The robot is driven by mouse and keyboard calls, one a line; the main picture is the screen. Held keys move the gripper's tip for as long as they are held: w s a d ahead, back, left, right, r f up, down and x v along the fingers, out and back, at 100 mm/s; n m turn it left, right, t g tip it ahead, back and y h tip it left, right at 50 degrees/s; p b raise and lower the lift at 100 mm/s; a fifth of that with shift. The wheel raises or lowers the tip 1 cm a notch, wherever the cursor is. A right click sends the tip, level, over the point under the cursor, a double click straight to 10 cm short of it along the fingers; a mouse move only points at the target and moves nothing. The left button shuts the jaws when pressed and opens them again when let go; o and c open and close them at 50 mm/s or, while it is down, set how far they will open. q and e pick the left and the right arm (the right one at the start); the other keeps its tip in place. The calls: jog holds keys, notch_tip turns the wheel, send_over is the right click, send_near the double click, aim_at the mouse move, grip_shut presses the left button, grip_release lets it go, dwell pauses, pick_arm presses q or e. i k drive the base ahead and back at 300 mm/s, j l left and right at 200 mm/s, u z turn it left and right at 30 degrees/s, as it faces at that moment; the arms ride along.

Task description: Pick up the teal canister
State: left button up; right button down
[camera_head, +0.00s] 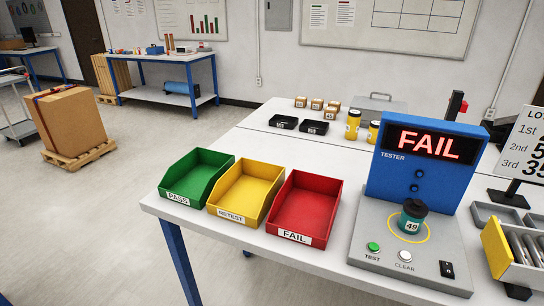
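The teal canister (411,219) has a black lid and a white label reading 49. It stands upright inside the yellow ring on the grey base of the blue tester (425,170), whose display reads FAIL. The base has a green TEST button and a white CLEAR button in front of the canister. Nothing touches the canister from the sides. Neither of my grippers is in view.
Green PASS (197,178), yellow RETEST (245,190) and red FAIL (304,207) bins stand in a row left of the tester, all empty. Yellow canisters (353,124), black trays (284,122) and small boxes (316,103) stand behind. A grey organizer (523,272) is at right.

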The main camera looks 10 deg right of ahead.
aim_at(408, 223)
jog(key=z, duration=1.25)
